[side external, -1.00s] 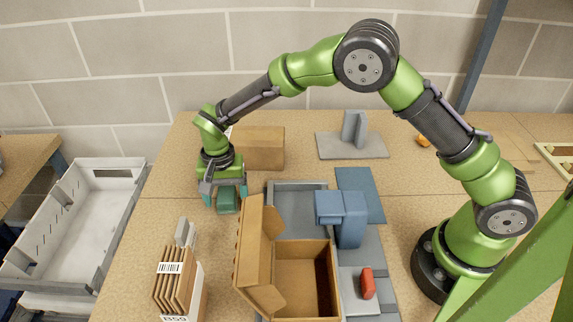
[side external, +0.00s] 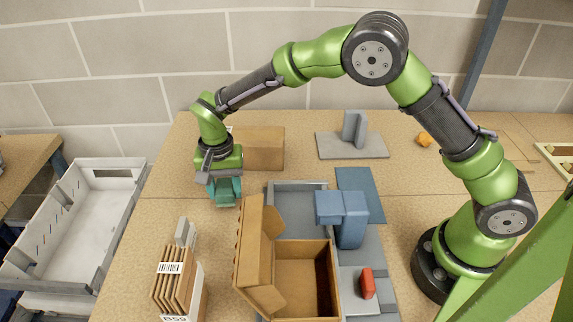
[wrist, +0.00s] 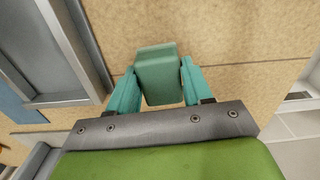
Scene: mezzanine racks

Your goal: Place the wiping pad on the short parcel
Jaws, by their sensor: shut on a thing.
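My gripper (side external: 225,190) is shut on the wiping pad, a green block. In the wrist view the wiping pad (wrist: 158,75) sits between the two teal fingers of my gripper (wrist: 155,85). In the side view it is largely hidden among the fingers, and I cannot tell how far it is above the table. A closed brown box (side external: 260,149), which looks like the short parcel, stands behind and to the right of my gripper. Its left end is partly hidden by my arm. Its visible top is bare.
An open cardboard carton (side external: 306,282) with a raised flap stands at front centre by a blue-grey machine (side external: 345,215). Upright brown cartons (side external: 172,280) stand at front left. A grey plate with an upright (side external: 355,147) is at the back. A white tote (side external: 65,225) is left of the table.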

